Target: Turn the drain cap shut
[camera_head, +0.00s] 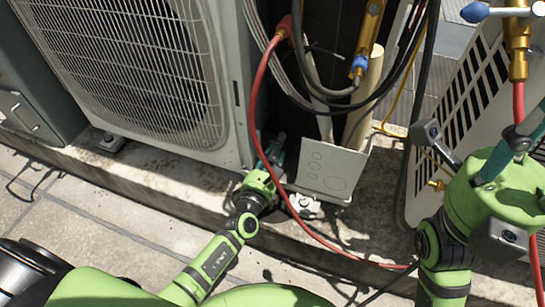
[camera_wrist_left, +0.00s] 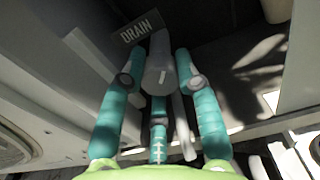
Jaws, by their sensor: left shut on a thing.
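In the left wrist view, a grey drain cap (camera_wrist_left: 159,76) with a short white mark on its face sits between the teal fingers of my left gripper (camera_wrist_left: 160,60). The fingers are shut on it. A dark plate lettered DRAIN (camera_wrist_left: 138,27) is just behind the cap, to the upper left. In the head view my left gripper (camera_head: 277,152) reaches in low by the condenser's right corner; its fingers hide the cap there. My right gripper (camera_head: 518,148) is at the right edge, with teal fingers partly cut off by the frame.
A condenser unit (camera_head: 140,60) with a round grille stands on a concrete kerb (camera_head: 150,172). A red hose (camera_head: 258,95) loops close to my left gripper. A pale box (camera_head: 333,170) with a pipe stands right of it. Another louvred unit (camera_head: 462,105) stands at right. Paving in front is open.

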